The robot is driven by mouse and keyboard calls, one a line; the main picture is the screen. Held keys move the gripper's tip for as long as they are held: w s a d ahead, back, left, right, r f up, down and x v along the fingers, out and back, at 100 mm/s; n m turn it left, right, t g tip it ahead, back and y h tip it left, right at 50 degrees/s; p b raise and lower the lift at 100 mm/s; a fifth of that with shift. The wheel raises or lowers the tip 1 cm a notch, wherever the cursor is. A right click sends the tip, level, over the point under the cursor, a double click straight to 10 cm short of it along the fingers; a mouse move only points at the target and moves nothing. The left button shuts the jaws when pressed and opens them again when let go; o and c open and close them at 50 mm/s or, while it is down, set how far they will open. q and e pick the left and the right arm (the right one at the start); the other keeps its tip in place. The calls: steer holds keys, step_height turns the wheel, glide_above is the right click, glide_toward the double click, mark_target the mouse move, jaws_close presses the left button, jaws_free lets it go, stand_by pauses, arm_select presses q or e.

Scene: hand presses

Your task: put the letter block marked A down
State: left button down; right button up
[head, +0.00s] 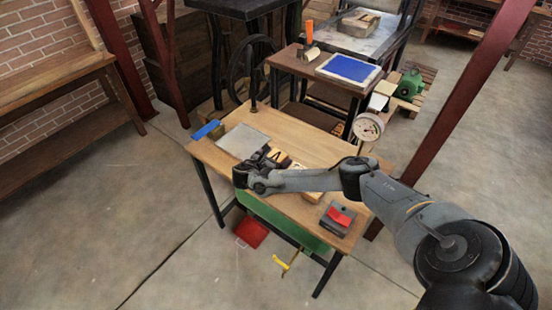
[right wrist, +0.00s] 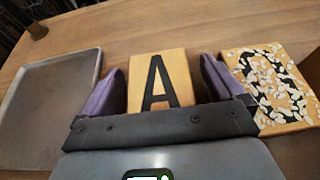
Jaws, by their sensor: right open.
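The letter block marked A (right wrist: 160,82) is a tan block with a large black A, facing up in the right wrist view. It appears to sit on the wooden table (head: 290,131), to the right of a grey tray (right wrist: 42,112). My right gripper (right wrist: 161,68) is open, with one purple-grey finger on each side of the block and narrow gaps beside it. In the head view my right gripper (head: 267,156) is low over the table, and the A block cannot be told apart there. My left gripper is not in view.
A block with a black-and-white speckled face (right wrist: 272,86) lies just right of the right finger. In the head view the grey tray (head: 242,141) lies left of my gripper. A blue strip (head: 206,130) and a red item (head: 338,215) are near the table's edges.

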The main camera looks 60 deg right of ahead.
steer(key=p+v, duration=0.3)
steer(key=v, duration=0.8)
steer(key=shift+a+r, duration=0.2)
steer(key=shift+a, duration=0.25)
